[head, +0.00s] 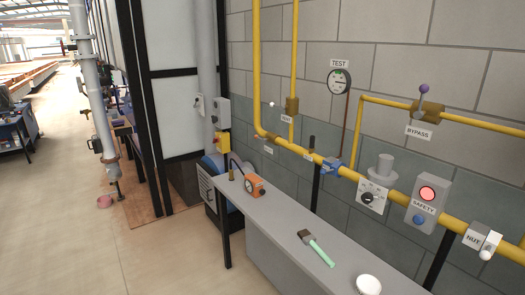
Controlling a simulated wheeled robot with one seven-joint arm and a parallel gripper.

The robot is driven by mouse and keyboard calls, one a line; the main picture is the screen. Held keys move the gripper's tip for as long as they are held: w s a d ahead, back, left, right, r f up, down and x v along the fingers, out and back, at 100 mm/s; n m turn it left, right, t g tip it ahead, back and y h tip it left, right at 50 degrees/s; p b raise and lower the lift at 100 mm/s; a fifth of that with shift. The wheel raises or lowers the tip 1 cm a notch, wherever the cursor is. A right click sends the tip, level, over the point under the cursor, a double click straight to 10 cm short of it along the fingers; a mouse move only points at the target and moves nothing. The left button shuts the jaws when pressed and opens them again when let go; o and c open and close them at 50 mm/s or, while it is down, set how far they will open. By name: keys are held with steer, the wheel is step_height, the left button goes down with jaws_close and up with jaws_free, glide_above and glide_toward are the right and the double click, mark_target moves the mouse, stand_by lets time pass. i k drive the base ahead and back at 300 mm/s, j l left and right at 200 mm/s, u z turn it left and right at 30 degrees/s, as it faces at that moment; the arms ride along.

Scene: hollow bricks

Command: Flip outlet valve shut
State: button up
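No label that I can read says outlet. On the yellow pipe (398,207) along the block wall, a small upright dark handle (312,142) stands by a tag (308,155) too small to read. Further right, a purple-knobbed lever (424,90) rises from a brass valve body (428,113) above a BYPASS label (418,132). At the right end, a white-tipped handle (488,247) sits by a label that seems to read NUT (473,241). A brass fitting (292,104) on the vertical pipe has a label below it, perhaps VENT. My gripper is not in view.
A grey bench (285,235) below the pipe holds an orange gauge box (254,185), a green-handled brush (318,246) and a white disc (368,285). A SAFETY box (428,195) with a red light and a TEST gauge (339,81) are on the wall side. Floor at left is open.

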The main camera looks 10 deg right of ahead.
mark_target(264, 140)
steer(key=i+j, duration=0.1)
steer(key=i, duration=0.55)
steer(key=i+j, duration=0.25)
steer(key=i, duration=0.25)
steer(key=i+j, duration=0.3)
steer(key=i, duration=0.2)
steer(key=i+j, duration=0.25)
steer(key=i, duration=0.2)
steer(key=i+j, duration=0.25)
steer(key=i, duration=0.25)
steer(key=i+j, duration=0.3)
steer(key=i, duration=0.2)
steer(key=i+j, duration=0.25)
steer(key=i, duration=0.25)
steer(key=j+u, duration=0.05)
